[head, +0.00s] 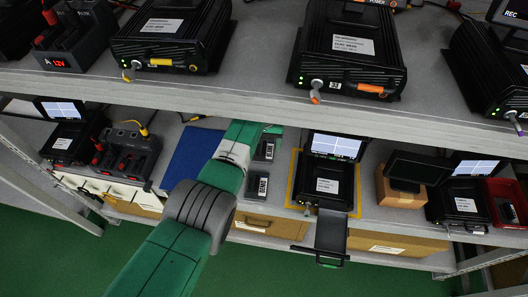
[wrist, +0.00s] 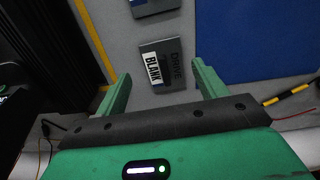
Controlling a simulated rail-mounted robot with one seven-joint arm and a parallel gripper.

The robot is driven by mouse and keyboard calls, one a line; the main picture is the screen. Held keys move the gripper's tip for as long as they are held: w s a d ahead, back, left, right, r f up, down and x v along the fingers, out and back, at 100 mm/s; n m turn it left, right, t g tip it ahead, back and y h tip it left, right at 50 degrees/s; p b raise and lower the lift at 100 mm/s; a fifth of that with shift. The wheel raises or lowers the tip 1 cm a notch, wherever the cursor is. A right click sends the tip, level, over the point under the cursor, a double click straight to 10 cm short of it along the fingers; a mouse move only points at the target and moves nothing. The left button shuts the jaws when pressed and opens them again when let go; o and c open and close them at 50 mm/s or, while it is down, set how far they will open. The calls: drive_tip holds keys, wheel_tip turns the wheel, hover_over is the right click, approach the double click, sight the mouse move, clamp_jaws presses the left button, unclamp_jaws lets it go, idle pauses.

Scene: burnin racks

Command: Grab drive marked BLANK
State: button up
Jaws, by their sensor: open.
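The drive marked BLANK (wrist: 165,66) is a dark flat box with a white label, lying on the grey shelf in the wrist view. My gripper (wrist: 162,72) is open, with one green finger on each side of the drive in the picture. I see no contact, and the height gap is hard to judge. In the head view, the rear of two drives (head: 266,149) beside my arm appears to be this one; its label is too small to read. My arm hides much of my gripper there.
A second drive (head: 257,188) lies nearer the shelf's front edge. A blue mat (head: 190,158) lies to the left. To the right, a black unit (head: 327,185) with a screen stands within yellow tape, its tray out in front. The upper shelf (head: 245,75) carries more units.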

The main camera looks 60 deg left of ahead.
sight(263, 153)
wheel_tip(263, 153, down, 6)
drive_tip(key=b, duration=0.4)
drive_tip(key=shift+s, duration=0.15)
drive_tip(key=shift+a+r, duration=0.1)
drive_tip(key=shift+r, duration=0.15)
drive_tip(key=c, duration=0.8)
drive_tip(key=shift+o, duration=0.2)
drive_tip(key=shift+r, duration=0.1)
wheel_tip(263, 153, up, 10)
drive_tip(key=p, duration=0.6)
